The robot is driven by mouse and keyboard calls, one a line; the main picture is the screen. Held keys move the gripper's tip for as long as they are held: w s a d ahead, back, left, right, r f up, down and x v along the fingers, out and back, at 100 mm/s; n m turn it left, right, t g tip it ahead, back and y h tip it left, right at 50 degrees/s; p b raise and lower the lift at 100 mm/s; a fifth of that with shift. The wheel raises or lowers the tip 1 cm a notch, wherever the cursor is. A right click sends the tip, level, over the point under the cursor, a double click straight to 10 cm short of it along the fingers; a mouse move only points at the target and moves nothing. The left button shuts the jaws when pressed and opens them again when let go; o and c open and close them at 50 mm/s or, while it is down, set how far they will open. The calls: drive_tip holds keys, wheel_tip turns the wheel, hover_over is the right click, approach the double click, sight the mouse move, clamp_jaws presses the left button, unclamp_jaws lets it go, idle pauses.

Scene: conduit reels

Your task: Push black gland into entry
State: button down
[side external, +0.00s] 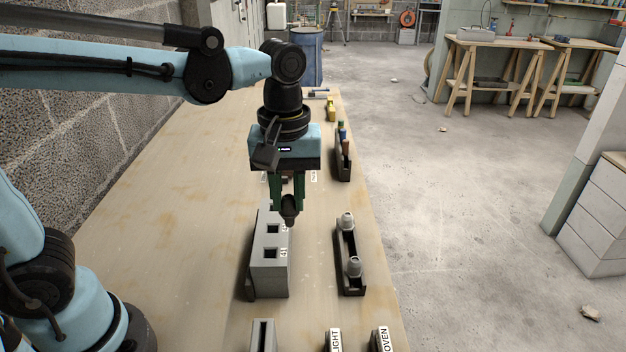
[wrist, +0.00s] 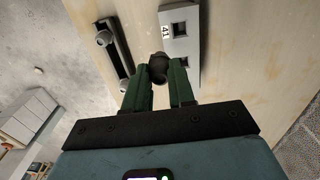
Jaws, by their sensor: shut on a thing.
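My gripper (side external: 290,204) is shut on the black gland (side external: 290,213), which points downward between the green fingers. The gland also shows between the fingertips in the wrist view (wrist: 157,67). Two entries (side external: 271,229) show open in the side view. The gland is at the box's far right end, and I cannot tell whether it touches the box. In the wrist view, the gland and fingers partly cover the box (wrist: 179,14).
A dark rack (side external: 349,285) with two pale grey glands stands to the right of the box. A holder with coloured items (side external: 343,160) stands farther back. Labelled blocks (side external: 334,341) sit at the front. The bench left of the box is clear.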

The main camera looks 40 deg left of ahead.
drive_tip(key=shift+s+a+f, duration=0.35)
drive_tip(key=shift+s+f, duration=0.4)
drive_tip(key=shift+s, duration=0.15)
drive_tip(key=shift+s+a+f, duration=0.3)
drive_tip(key=shift+s+f, duration=0.45)
drive_tip(key=shift+s, duration=0.15)
drive_tip(key=shift+f, duration=2)
idle(1.5)
drive_tip(key=c, duration=0.6)
unclamp_jaws()
drive_tip(key=shift+c, duration=0.2)
drive_tip(key=shift+r, duration=0.15)
wheel_tip(320, 180, up, 7)
idle(0.5)
